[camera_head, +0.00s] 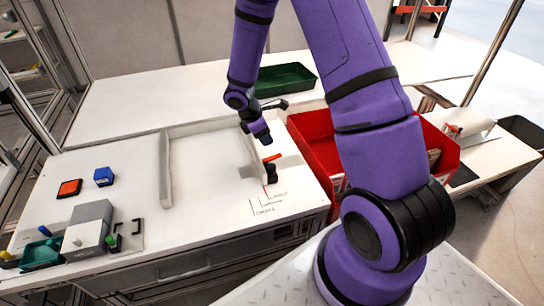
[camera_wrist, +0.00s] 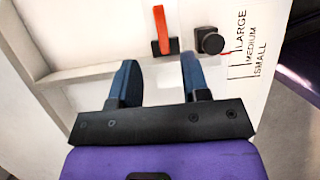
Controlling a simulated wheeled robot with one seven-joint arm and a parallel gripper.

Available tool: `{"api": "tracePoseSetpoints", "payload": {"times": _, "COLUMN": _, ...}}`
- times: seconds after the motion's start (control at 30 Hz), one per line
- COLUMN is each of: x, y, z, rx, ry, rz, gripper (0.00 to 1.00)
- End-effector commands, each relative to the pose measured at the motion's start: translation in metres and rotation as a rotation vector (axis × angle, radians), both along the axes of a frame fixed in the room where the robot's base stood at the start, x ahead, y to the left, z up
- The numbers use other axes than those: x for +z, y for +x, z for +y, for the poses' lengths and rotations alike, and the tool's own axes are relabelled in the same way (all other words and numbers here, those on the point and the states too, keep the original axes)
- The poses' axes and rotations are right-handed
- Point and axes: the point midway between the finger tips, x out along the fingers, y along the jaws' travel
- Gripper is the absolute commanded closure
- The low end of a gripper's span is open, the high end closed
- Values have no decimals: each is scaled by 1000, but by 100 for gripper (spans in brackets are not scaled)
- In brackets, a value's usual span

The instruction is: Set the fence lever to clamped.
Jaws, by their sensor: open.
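The red-orange fence lever (camera_head: 272,157) sits on the right side of the white fence frame on the table. In the head view my gripper (camera_head: 265,138) hangs just above and behind the lever.
A red bin (camera_head: 310,122) stands right of the fence, and a green tray (camera_head: 286,80) lies behind. Size markings (camera_wrist: 250,60) read LARGE, MEDIUM, SMALL beside the knob. A grey block (camera_head: 88,228), blue block (camera_head: 104,176) and orange-topped pad (camera_head: 69,188) are at left.

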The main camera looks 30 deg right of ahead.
Motion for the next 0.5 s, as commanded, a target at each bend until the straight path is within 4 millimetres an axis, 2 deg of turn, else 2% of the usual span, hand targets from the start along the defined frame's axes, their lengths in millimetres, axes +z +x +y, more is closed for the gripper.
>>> {"api": "tracePoseSetpoints", "payload": {"times": 0.17, "x": -17, "y": -2, "z": -7, "rx": 1, "ry": 0, "rz": 4, "gripper": 57}}
{"api": "tracePoseSetpoints", "payload": {"times": 0.5, "x": -71, "y": -9, "z": -28, "rx": -1, "ry": 0, "rz": 2, "gripper": 57}}
